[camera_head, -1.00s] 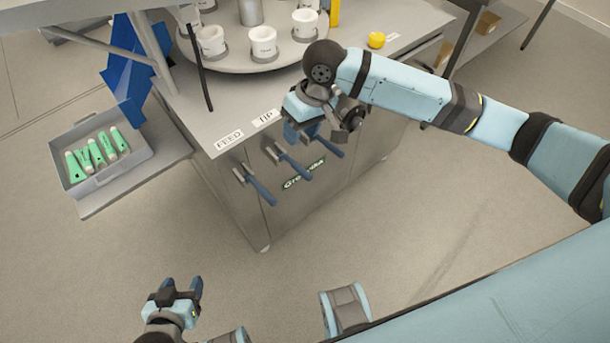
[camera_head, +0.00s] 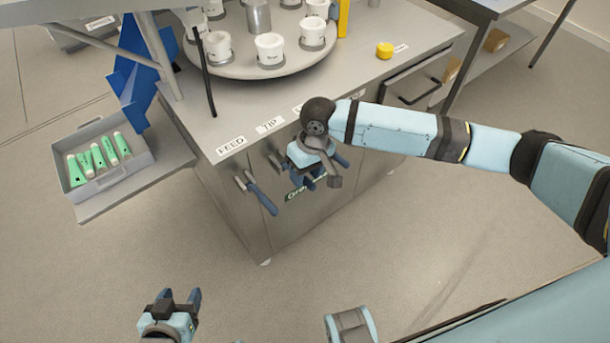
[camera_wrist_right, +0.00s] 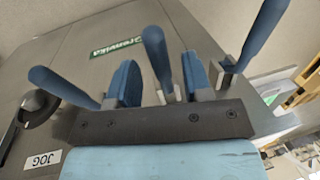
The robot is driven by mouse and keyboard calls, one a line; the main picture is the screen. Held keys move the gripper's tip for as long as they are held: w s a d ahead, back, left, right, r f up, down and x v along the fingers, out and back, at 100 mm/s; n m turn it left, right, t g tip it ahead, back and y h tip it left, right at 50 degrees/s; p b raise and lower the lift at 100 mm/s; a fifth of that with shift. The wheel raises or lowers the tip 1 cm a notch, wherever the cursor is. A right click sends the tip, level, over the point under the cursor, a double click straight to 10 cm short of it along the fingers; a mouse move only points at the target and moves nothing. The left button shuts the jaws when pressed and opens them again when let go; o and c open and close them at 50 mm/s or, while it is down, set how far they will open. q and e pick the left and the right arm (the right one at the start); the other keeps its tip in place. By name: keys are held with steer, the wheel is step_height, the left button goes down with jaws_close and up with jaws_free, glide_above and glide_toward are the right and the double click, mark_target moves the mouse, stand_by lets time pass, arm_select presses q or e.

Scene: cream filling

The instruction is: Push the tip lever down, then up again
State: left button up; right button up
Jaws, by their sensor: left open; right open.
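The tip lever is the middle of three blue-handled levers on the cabinet front. In the head view its mount (camera_head: 276,160) shows below the TIP label (camera_head: 270,125), and my right gripper hides most of its handle. My right gripper (camera_head: 311,182) points down in front of the cabinet. In the right wrist view the tip lever (camera_wrist_right: 155,55) stands between the two open blue fingers of my right gripper (camera_wrist_right: 160,80), with a gap on each side. My left gripper (camera_head: 176,297) is open and empty at the bottom, away from the cabinet.
The feed lever (camera_head: 262,195) is close on the left. In the right wrist view another lever (camera_wrist_right: 62,88) and a black knob (camera_wrist_right: 35,108) lie left. A turntable (camera_head: 235,68) with white cups stands on top. A tray (camera_head: 137,163) holds green tubes.

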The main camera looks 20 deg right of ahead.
steer(key=shift+a+f, duration=0.1)
steer(key=shift+f, duration=0.45)
jaws_close()
steer(key=shift+s, duration=0.1)
